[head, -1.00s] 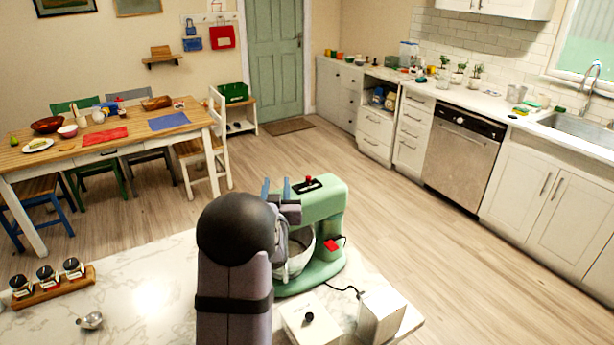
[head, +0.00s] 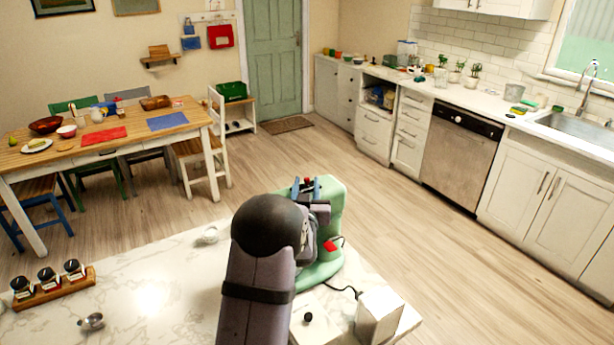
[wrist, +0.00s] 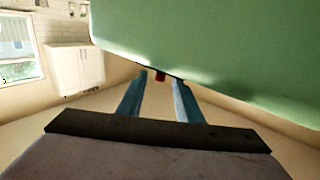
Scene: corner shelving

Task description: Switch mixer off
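The green stand mixer (head: 334,200) stands upright on the marble counter, partly hidden behind my arm. In the wrist view its green body (wrist: 220,45) fills the upper right. A red part sits on top of the mixer head, by my fingertips; in the wrist view a small red part (wrist: 160,76) shows between the tips. Another red part (head: 331,245) is low on the mixer's right side. My gripper (head: 306,187) is open at the top of the mixer, its two blue fingers apart. I cannot tell whether they touch the red part. The mixing bowl is hidden by my arm.
The marble counter (head: 150,262) holds a spice rack (head: 52,285), a metal scoop (head: 92,321), a small white dish (head: 210,235) and a white box (head: 379,315) with a black cord to the mixer. The counter's left part is mostly clear.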

